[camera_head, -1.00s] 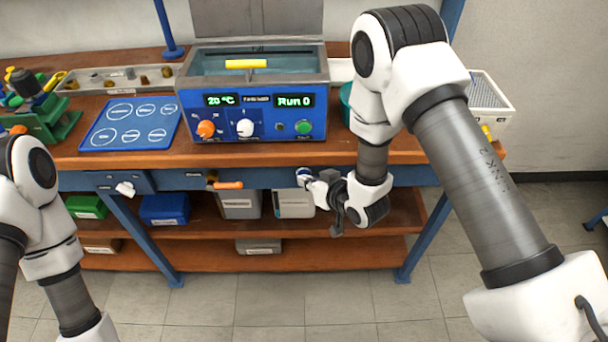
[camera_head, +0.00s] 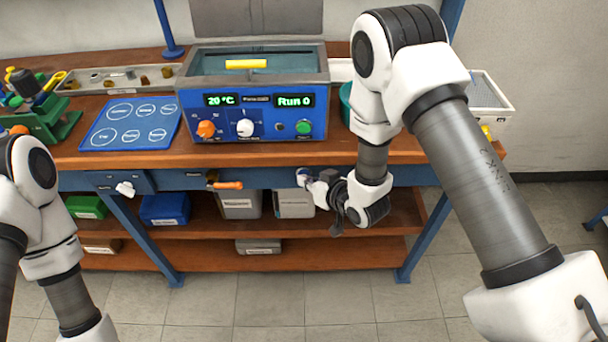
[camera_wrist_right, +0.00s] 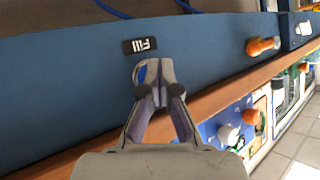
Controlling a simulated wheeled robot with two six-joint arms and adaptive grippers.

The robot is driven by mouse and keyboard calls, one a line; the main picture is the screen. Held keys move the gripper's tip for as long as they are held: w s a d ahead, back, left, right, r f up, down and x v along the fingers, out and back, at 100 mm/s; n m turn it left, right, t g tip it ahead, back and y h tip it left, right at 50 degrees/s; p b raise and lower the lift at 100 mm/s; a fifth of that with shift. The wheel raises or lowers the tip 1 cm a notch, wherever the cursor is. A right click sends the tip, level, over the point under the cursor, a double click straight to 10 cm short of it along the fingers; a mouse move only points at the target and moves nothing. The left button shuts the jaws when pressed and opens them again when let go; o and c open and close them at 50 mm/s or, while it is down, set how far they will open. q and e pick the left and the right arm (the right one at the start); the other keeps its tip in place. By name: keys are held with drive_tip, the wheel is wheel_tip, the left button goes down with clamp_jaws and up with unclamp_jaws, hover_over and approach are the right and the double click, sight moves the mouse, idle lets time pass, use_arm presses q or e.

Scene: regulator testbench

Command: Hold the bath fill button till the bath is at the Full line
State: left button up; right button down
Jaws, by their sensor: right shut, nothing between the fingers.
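The water bath (camera_head: 318,75) is a blue box with an open metal tank on the bench. A yellow float (camera_head: 246,64) lies across the tank, and bluish water (camera_head: 215,66) shows inside. I cannot make out the Full line. The fill button (camera_head: 302,173) is on the bench's blue front rail; in the right wrist view a "Fill" label (camera_wrist_right: 141,45) is beside it. My right gripper (camera_head: 313,181) is shut and empty, its fingertips (camera_wrist_right: 159,92) over the button and hiding most of it. I cannot tell whether the button is pressed in. My left gripper is out of view.
An orange-handled valve (camera_head: 228,185) and a white knob (camera_head: 125,188) stick out of the front rail. A blue mat (camera_head: 105,140) with marked circles and a green rack (camera_head: 50,125) are on the bench's left. Bins stand on the shelf below.

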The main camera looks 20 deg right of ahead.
idle(0.4)
drive_tip(key=shift+s+a, duration=0.25)
drive_tip(key=shift+s, duration=0.6)
drive_tip(key=shift+s, duration=0.1)
drive_tip(key=s, duration=0.2)
drive_tip(key=s+a, duration=0.1)
drive_tip(key=s, duration=0.1)
drive_tip(key=shift+s+a, duration=0.2)
drive_tip(key=shift+s, duration=0.15)
